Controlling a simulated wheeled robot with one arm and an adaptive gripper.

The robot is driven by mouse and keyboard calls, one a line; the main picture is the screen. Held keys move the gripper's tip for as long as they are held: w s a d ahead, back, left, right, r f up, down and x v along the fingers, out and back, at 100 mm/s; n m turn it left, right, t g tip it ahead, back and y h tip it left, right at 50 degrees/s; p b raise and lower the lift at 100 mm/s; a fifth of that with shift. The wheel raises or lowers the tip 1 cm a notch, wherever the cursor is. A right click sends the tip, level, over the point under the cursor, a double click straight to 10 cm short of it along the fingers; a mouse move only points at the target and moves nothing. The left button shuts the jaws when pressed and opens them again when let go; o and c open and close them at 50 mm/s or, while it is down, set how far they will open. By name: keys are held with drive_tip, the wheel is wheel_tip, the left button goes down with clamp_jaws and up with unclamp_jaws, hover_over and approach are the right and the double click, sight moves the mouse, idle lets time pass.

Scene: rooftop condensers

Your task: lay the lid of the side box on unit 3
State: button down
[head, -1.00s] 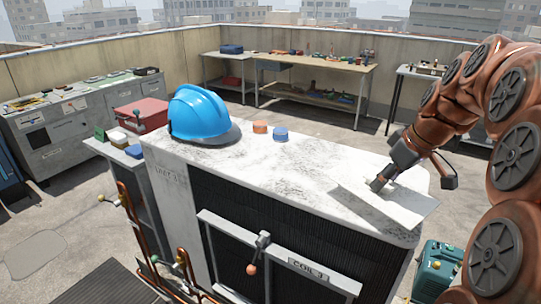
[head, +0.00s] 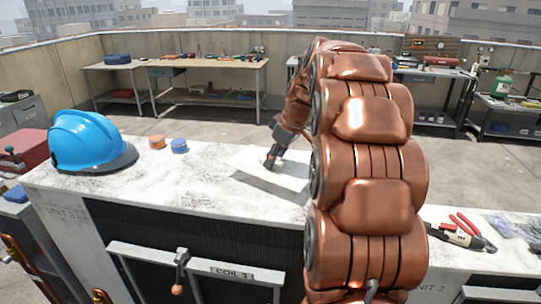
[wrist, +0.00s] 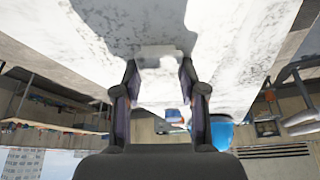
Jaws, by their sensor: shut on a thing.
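The lid (head: 291,170), a flat whitish plate, is in my gripper (head: 271,163) over the right part of the top of unit 3 (head: 110,185). A dark shadow lies beside it on the top, so it seems to be slightly above the surface; I cannot tell whether any edge touches. In the wrist view, both fingers of my gripper (wrist: 160,72) are closed about the pale lid (wrist: 160,92). My arm hides the right end of unit 3 in the head view. I cannot make out an open side box.
A blue hard hat (head: 85,143), an orange cap (head: 157,142) and a blue cap (head: 179,146) stand on unit 3, left of the lid. Unit 2 (head: 465,255) at right carries red-handled pliers (head: 465,225) and other tools. Workbenches (head: 205,75) line the back wall.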

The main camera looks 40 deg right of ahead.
drive_tip(key=shift+w+d+f+p, duration=0.1)
drive_tip(key=shift+w+d+p, duration=0.25)
drive_tip(key=shift+w, duration=0.55)
drive_tip(key=shift+w+d+f+p, duration=0.1)
drive_tip(key=shift+w+d+p, duration=0.05)
drive_tip(key=shift+w+d, duration=0.6)
drive_tip(key=shift+w+d+f+p, duration=0.1)
drive_tip(key=shift+w+d+p, duration=0.2)
drive_tip(key=shift+w, duration=0.7)
drive_tip(key=shift+w, duration=0.1)
drive_tip(key=shift+w+d, duration=0.1)
drive_tip(key=shift+f+p, duration=0.75)
drive_tip(key=shift+f, duration=0.95)
drive_tip(key=shift+f+b, duration=0.25)
drive_tip(key=shift+b, duration=0.05)
drive_tip(key=c, duration=0.7)
unclamp_jaws()
drive_tip(key=shift+o, duration=0.2)
drive_tip(key=shift+r, duration=0.15)
